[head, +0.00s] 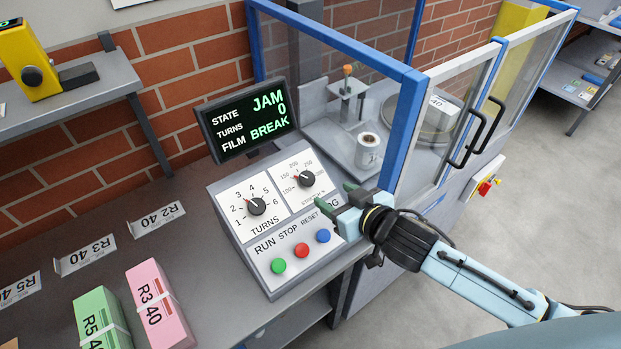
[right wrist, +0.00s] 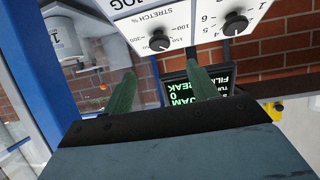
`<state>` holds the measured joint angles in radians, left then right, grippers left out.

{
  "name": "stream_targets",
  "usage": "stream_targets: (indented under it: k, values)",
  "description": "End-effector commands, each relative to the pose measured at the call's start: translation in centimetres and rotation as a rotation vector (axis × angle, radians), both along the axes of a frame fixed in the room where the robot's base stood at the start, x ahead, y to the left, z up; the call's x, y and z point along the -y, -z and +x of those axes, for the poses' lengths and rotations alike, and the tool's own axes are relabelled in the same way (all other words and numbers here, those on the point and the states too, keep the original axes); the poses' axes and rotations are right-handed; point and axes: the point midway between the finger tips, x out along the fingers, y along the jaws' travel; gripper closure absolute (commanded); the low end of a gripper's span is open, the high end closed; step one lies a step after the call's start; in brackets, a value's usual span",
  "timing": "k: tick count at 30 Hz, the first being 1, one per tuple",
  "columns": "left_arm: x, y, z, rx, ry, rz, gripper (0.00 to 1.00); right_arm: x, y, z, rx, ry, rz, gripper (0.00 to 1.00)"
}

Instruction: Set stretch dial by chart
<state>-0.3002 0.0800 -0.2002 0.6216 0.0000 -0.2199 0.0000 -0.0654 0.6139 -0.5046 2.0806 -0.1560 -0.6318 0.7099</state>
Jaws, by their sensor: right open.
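The stretch dial (head: 306,178) is a black knob with a red pointer on the upper right plate of the grey control panel. Its pointer aims up and left, near 150; the exact reading is hard to tell. My right gripper (head: 337,198) is open and empty, just right of and apart from the dial, above the panel's right edge. In the right wrist view the stretch dial (right wrist: 159,42) shows beyond the space between the green fingers of my right gripper (right wrist: 159,69). No readable chart shows; a sheet (head: 128,3) on the wall is cut off. My left gripper is out of view.
Green (head: 278,266), red (head: 301,250) and blue (head: 323,236) buttons lie below. The screen (head: 250,120) reads JAM, 0, BREAK. A blue-framed glass enclosure (head: 402,130) stands close behind. Paper bundles (head: 160,310) lie left.

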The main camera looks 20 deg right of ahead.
Motion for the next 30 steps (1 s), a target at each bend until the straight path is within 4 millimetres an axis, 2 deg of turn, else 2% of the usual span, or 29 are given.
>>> stream_targets:
  k: [9,15,21,30]
  values:
    - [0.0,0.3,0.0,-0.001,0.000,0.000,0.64,-1.7,2.4,5.8,0.002,0.001,0.000,0.42]
    - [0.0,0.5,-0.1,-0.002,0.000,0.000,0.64,-2.4,3.6,8.4,0.000,0.001,-0.001,0.42]
    - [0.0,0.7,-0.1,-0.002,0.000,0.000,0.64,-2.8,4.2,9.8,0.000,0.001,0.000,0.42]
    - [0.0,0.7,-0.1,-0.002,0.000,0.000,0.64,-2.9,4.3,10.0,-0.001,0.000,0.000,0.42]
